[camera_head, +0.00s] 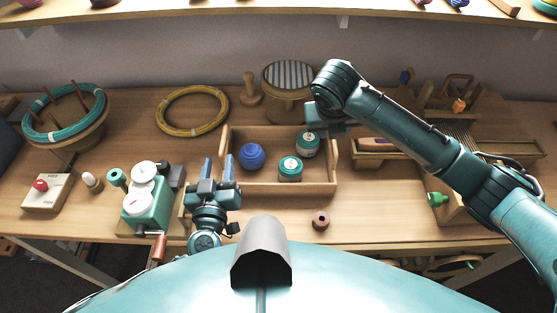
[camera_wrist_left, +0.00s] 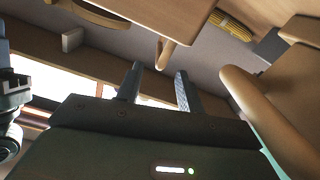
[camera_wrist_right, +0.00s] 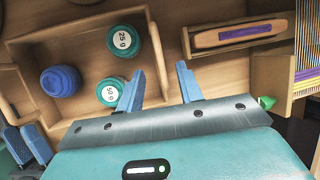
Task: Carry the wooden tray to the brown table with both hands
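The wooden tray (camera_head: 262,188) is a shallow open box on the wooden worktop (camera_head: 370,215). I cannot identify a separate brown table.
A teal-and-white device (camera_head: 147,205) with a crank stands left of the tray. A stool-like striped cushion (camera_head: 288,76) and a yellow hoop (camera_head: 192,111) lie behind it. A small reddish spool (camera_head: 320,220) sits in front. A wooden loom-like frame (camera_head: 470,140) is at right.

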